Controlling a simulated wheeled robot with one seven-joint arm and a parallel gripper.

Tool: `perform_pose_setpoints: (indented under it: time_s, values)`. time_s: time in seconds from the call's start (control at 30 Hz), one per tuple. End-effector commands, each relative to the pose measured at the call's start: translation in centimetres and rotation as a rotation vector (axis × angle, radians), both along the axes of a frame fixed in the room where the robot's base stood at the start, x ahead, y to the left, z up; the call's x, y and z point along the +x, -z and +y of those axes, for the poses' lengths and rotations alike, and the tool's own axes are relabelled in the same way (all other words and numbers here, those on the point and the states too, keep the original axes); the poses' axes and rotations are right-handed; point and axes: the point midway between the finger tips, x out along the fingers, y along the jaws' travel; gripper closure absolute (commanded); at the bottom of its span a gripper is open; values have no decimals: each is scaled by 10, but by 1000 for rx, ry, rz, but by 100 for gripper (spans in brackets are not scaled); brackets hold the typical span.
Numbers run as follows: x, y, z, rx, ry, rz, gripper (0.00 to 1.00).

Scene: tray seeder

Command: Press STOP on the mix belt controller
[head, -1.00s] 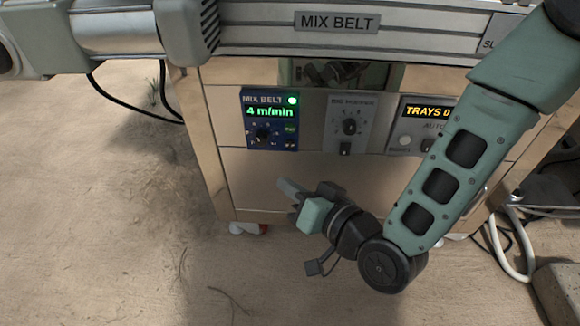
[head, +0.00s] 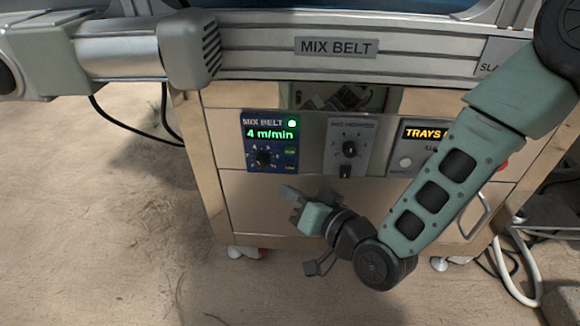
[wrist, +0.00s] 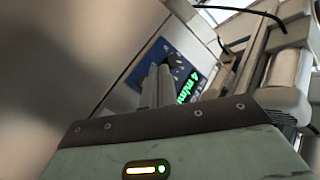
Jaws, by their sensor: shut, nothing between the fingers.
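The mix belt controller (head: 271,141) is a blue panel on the cabinet front. It has a green "4 m/min" display, a lit green lamp, a black knob (head: 262,158) at lower left and small buttons at lower right. A green button (head: 290,152) sits above a dark one with orange marking (head: 290,167); its lettering is too small to read. My gripper (head: 291,195) is shut and empty, below the controller and apart from it in the head view. In the wrist view the shut fingers (wrist: 155,88) point toward the controller (wrist: 165,62) and cover part of it.
Right of the controller is a grey panel with a knob (head: 348,148), then a panel with an orange "TRAYS" display (head: 428,133), partly behind my arm. The belt frame with the "MIX BELT" sign (head: 336,46) runs above. A cabinet handle (head: 477,215) sticks out at right.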

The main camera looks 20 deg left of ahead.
Motion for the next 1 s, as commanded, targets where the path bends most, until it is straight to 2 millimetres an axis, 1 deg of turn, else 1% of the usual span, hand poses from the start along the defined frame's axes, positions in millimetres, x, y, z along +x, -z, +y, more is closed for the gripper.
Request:
perform_pose_setpoints:
  time_s: [0.03, 0.1, 0.2, 0.33, 0.5, 1.0]
  values:
    - [8, -1, 2, 1, 1, -3, 100]
    - [16, 0, 4, 1, 1, -2, 100]
    - [25, 0, 6, 1, 1, -1, 100]
    - [33, 0, 8, 1, 1, 0, 100]
    - [37, 0, 9, 0, 0, 0, 100]
    - [37, 0, 9, -1, -1, 0, 100]
